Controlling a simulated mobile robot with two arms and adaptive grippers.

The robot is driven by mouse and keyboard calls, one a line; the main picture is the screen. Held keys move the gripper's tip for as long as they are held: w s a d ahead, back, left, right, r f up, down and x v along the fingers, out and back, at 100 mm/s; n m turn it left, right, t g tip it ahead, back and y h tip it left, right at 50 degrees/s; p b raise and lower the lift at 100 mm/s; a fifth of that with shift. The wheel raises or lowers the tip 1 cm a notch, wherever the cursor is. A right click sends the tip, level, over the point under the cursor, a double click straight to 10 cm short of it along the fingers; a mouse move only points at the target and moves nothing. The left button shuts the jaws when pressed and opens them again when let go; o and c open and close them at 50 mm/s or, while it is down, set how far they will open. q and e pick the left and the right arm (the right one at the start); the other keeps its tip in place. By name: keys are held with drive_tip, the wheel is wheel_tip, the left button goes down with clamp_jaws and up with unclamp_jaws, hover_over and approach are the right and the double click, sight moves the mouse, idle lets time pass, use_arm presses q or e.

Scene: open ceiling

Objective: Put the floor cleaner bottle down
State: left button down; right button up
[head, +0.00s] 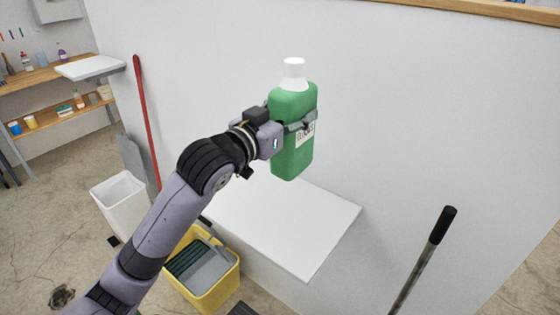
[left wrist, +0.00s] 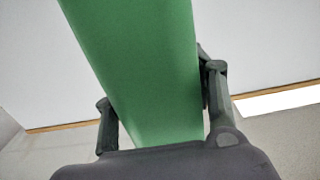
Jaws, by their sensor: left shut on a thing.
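The floor cleaner bottle (head: 291,157) is green with a white cap and a white label, and it is nearly upright in the head view. My left gripper (head: 299,127) is shut around the bottle's middle and holds it up in front of the white wall. The bottle appears above a white shelf (head: 300,232), with its base apart from the surface. In the left wrist view the green bottle (left wrist: 150,70) fills the middle between the two dark fingers (left wrist: 160,112). My right gripper is in neither view.
The white shelf is bare where it shows. Below it stands a yellow mop bucket (head: 222,285), with a white bin (head: 122,205) to its left. A red-handled tool (head: 146,115) leans on the wall. A black-gripped pole (head: 425,255) rises at the right. Wooden shelves (head: 50,75) hold small items.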

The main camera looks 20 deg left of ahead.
sight(290, 169)
use_arm(q)
drive_tip(key=f, duration=0.4)
drive_tip(key=f+p, duration=0.1)
drive_tip(key=f, duration=0.8)
drive_tip(key=shift+s+f, duration=0.25)
drive_tip(key=shift+f, duration=0.15)
drive_tip(key=shift+f+p, duration=0.4)
drive_tip(key=shift+f, duration=1.95)
drive_tip(key=c, duration=1.1)
unclamp_jaws()
drive_tip(key=shift+f, duration=0.4)
drive_tip(key=o, duration=0.4)
drive_tip(key=shift+r, duration=0.15)
drive_tip(key=b+v, duration=0.3)
drive_tip(key=v, duration=0.9)
drive_tip(key=shift+a, duration=0.1)
